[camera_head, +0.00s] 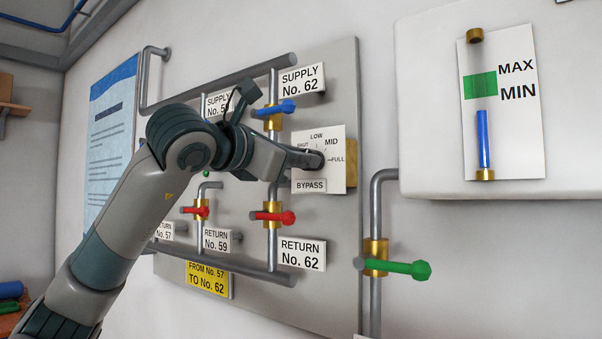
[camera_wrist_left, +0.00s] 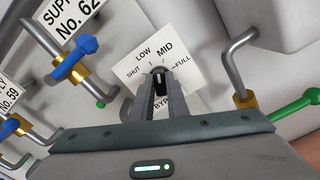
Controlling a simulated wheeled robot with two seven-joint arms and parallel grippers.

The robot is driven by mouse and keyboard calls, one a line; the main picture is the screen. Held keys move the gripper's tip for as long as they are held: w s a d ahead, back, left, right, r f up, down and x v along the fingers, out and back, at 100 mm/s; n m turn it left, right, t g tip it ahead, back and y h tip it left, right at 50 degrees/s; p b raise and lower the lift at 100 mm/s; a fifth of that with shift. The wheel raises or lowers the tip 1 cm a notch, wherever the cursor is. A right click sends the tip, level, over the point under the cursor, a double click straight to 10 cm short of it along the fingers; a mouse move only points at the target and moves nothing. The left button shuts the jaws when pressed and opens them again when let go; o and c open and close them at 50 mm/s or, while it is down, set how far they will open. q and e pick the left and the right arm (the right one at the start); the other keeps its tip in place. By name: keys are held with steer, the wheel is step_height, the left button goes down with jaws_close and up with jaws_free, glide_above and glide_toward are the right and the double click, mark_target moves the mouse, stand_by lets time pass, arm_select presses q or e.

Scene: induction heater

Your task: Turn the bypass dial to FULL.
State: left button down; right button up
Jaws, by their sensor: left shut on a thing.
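The bypass dial plate (camera_head: 334,178) is a white square on the grey panel, marked SHUT, LOW, MID and FULL, with BYPASS below. FULL is on its right side. My left gripper (camera_head: 312,158) reaches in from the left and is shut on the dial's dark knob. In the left wrist view, the two fingers (camera_wrist_left: 158,92) close around the dial knob (camera_wrist_left: 158,72) from both sides. The knob is mostly hidden by the fingers, and I cannot tell for sure which mark it points at. My right gripper is not in view.
A blue valve handle (camera_head: 284,107) is just above and left of the dial, and a red one (camera_head: 285,217) is below it. A green handle (camera_head: 405,268) sticks out at the lower right. A white tank (camera_head: 425,130) with a level gauge stands to the right.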

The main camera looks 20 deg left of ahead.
arm_select(q)
steer(key=shift+d+f+m+b, duration=0.1)
steer(key=shift+m+b, duration=1)
steer(key=shift+m, duration=2.05)
steer(key=shift+f+m+b, duration=0.1)
steer(key=shift+m+b, duration=0.95)
steer(key=shift+m, duration=2.1)
steer(key=c, duration=1.7)
jaws_free()
steer(key=shift+s, duration=0.15)
